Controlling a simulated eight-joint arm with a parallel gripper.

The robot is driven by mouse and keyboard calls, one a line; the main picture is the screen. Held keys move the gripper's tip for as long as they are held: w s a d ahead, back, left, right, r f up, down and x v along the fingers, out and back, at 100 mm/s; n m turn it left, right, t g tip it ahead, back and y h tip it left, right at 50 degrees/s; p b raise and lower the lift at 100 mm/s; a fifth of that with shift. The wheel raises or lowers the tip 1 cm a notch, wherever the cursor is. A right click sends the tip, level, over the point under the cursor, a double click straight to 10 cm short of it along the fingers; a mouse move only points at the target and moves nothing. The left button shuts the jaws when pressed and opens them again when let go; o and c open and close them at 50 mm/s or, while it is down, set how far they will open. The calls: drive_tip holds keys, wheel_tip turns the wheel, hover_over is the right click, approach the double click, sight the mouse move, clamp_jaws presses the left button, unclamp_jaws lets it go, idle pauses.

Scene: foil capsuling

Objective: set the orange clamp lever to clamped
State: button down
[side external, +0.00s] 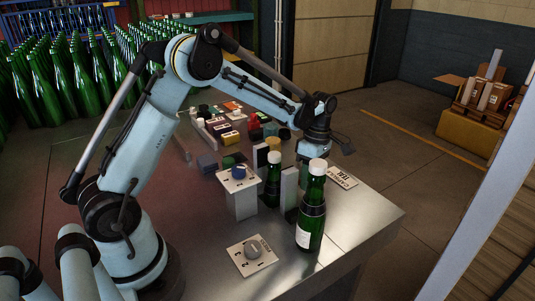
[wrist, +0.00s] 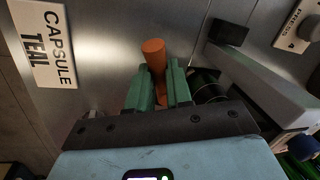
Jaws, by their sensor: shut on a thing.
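The orange clamp lever (wrist: 154,58) shows in the wrist view, its rounded end sticking out beyond my fingertips. My gripper (wrist: 158,82) has its two green fingers closed on the lever, one on each side. The lever's base is hidden behind the fingers and the dark gripper bar. In the side view my gripper (side external: 314,152) is low over the far part of the table, partly behind a bottle, and the lever is hidden there. I cannot tell the lever's setting.
A white-capped green bottle (side external: 311,215) stands at the table's front right. Another bottle (side external: 273,180) stands beside grey upright plates. A blue knob (side external: 239,172) tops a pedestal, and a grey dial (side external: 252,249) sits nearer. A "CAPSULE TEAL" sign (wrist: 43,40) lies left of the lever.

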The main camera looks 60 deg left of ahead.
drive_tip(key=n, duration=0.2)
drive_tip(key=shift+w+a+n+h, duration=0.3)
drive_tip(key=shift+w+n, duration=0.1)
drive_tip(key=n, duration=0.1)
drive_tip(key=a+n, duration=0.1)
drive_tip(key=n, duration=0.1)
drive_tip(key=shift+w+n+t, duration=0.3)
drive_tip(key=shift+w+t, duration=0.05)
drive_tip(key=shift+t, duration=0.05)
drive_tip(key=n, duration=0.1)
drive_tip(key=a+n, duration=0.1)
drive_tip(key=n, duration=0.1)
drive_tip(key=shift+w+a+t+h, duration=0.1)
drive_tip(key=shift+w+t+h, duration=0.1)
drive_tip(key=shift+t+h, duration=0.1)
drive_tip(key=shift+a+n, duration=0.25)
drive_tip(key=shift+n, duration=0.6)
drive_tip(key=shift+a+n, duration=0.25)
drive_tip(key=shift+n, duration=0.6)
drive_tip(key=shift+t, duration=0.3)
drive_tip(key=c, duration=1)
unclamp_jaws()
drive_tip(key=shift+c, duration=0.2)
wheel_tip(320, 180, up, 12)
drive_tip(key=a, duration=0.2)
drive_tip(key=shift+a, duration=0.2)
